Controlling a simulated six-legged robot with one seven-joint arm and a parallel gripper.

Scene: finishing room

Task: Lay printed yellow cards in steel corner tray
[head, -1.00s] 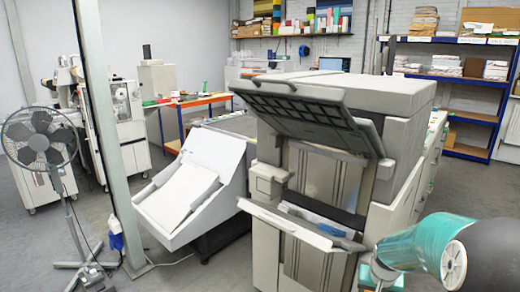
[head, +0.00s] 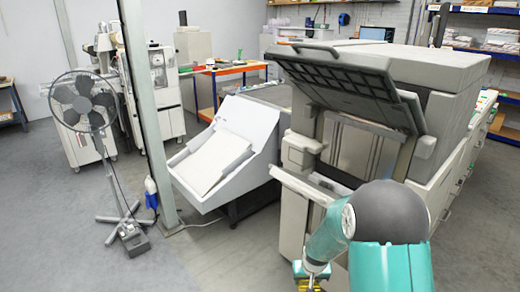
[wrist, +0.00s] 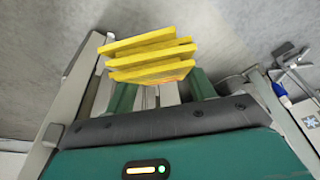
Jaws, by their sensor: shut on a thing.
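A small stack of yellow cards (wrist: 150,56) shows in the wrist view, its layers slightly fanned. My gripper (wrist: 163,84) is shut on the stack, with green fingers at its left and right sides. Any print on the cards is too small to make out. In the head view my gripper (head: 311,278) is at the bottom edge, partly cut off, with a bit of yellow at its tip. I cannot make out a steel corner tray in either view.
A large grey printing machine (head: 352,135) stands just beyond my arm, its panel raised. A white sloped feeder (head: 226,156) joins it on the left. A steel post (head: 146,110) and a fan (head: 84,105) stand farther left.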

